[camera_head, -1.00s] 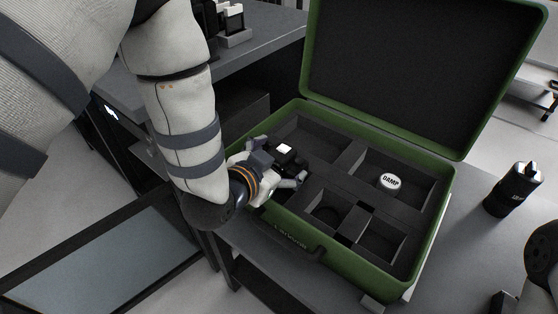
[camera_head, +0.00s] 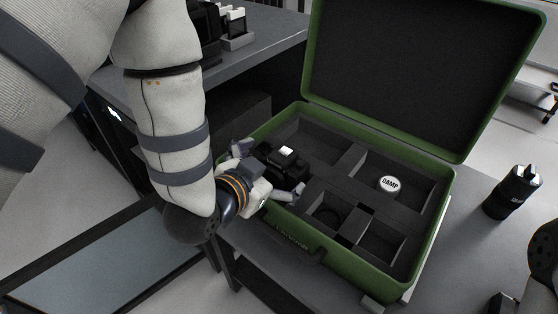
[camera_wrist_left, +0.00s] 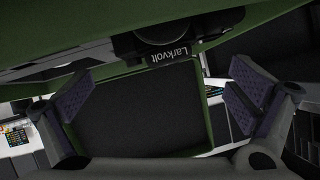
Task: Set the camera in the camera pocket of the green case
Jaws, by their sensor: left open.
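The green case (camera_head: 436,238) stands open on the table, its lid (camera_head: 420,70) raised at the back. The camera (camera_head: 288,160), black with a white top piece, is at the left pocket of the dark insert. How deep it sits I cannot tell. In the left wrist view the camera (camera_wrist_left: 165,48) shows at the top, marked "Larkvolt". My left gripper (camera_head: 267,170) is open at the case's left front edge, its fingers spread on the near side of the camera. Both fingers (camera_wrist_left: 160,95) show in the wrist view with nothing between the pads.
A white-topped canister marked DAMP (camera_head: 389,184) sits in the right pocket. The front pockets look empty. A black bottle-like object (camera_head: 513,190) stands right of the case. A dark desk (camera_head: 265,42) with black devices is behind left. A dark part shows at the right edge.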

